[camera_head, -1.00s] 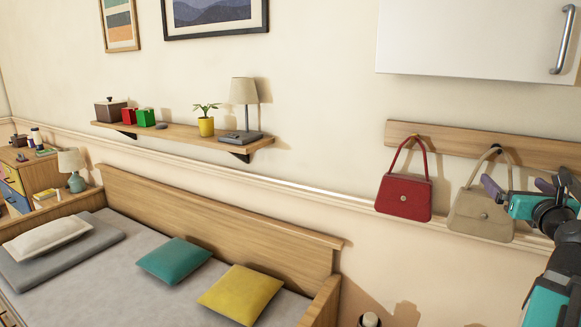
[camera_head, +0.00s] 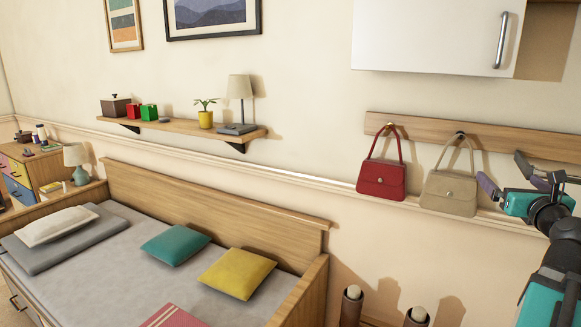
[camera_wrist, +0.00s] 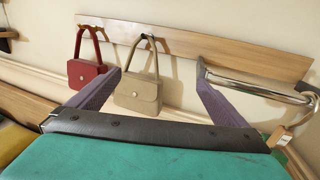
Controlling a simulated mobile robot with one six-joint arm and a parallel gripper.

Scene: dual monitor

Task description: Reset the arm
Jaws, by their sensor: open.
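My gripper (camera_head: 507,187) is at the right of the head view, in front of the wall and just right of the beige handbag. Its purple fingers are spread apart with nothing between them. In the wrist view my gripper (camera_wrist: 158,95) also shows open and empty, with the wall, the handbags and the hook board beyond it. My arm comes up from the lower right.
A red handbag (camera_head: 382,179) and a beige handbag (camera_head: 449,192) hang from a wooden hook board (camera_head: 510,150). A white cabinet (camera_head: 430,38) is above. A bed (camera_head: 130,262) fills the lower left. A metal rail (camera_wrist: 255,86) shows in the wrist view.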

